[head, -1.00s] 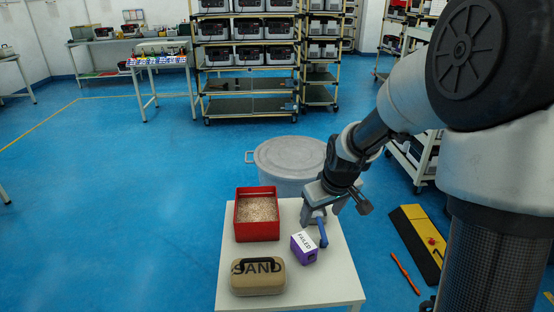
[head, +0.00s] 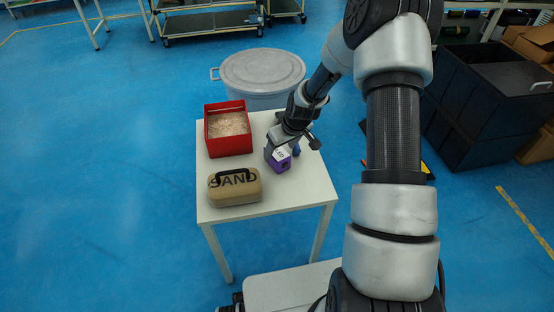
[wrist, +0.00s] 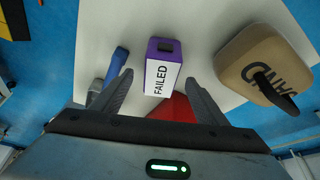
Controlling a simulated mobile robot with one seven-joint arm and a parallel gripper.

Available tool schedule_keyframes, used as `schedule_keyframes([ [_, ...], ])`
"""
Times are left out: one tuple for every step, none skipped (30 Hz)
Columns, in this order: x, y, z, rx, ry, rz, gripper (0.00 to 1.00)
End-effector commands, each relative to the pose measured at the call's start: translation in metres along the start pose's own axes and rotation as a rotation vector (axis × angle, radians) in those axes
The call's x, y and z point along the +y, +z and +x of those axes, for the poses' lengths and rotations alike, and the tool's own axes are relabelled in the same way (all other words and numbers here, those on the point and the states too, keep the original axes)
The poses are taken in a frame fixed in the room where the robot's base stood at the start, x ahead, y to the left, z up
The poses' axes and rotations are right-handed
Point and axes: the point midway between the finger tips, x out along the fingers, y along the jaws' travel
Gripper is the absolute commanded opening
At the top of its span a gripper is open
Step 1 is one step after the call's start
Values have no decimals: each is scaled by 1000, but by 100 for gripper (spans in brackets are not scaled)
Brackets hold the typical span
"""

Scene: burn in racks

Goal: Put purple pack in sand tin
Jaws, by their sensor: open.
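The purple pack (head: 280,164), with a white label, stands on the white table under my gripper. In the wrist view the pack (wrist: 162,47) shows its label reading FAILED. My gripper (wrist: 158,80) is open, with one finger on each side of the pack's lower part in that view; I cannot tell whether they touch it. In the head view my gripper (head: 282,148) partly covers the pack.
A red box (head: 229,144) of pale grains stands behind the tin on the white table (head: 265,203). A blue object (wrist: 108,68) lies beside the pack. A grey lidded bin (head: 262,75) stands behind the table. Dark crates (head: 480,130) stand at the right.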

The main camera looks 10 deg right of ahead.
Motion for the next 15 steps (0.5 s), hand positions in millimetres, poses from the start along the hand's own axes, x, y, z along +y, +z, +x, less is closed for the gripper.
schedule_keyframes([
  [0,0,5,0,0,0,67],
  [0,0,7,0,0,0,67],
  [0,0,8,0,0,0,67],
  [0,0,10,0,0,0,67],
  [0,0,12,0,0,0,67],
  [-1,1,16,-1,-1,-1,67],
  [-1,2,20,-1,-1,-1,67],
  [-2,3,25,-2,-2,-1,67],
  [-2,4,32,-2,-2,-1,67],
  [-2,5,37,-2,-1,-1,67],
  [-2,6,42,-2,-1,-1,67],
  [-2,5,47,-2,0,-1,67],
  [-2,5,50,-1,0,-1,67],
  [-1,4,54,0,0,-1,67],
  [-2,4,57,-1,0,-1,67],
])
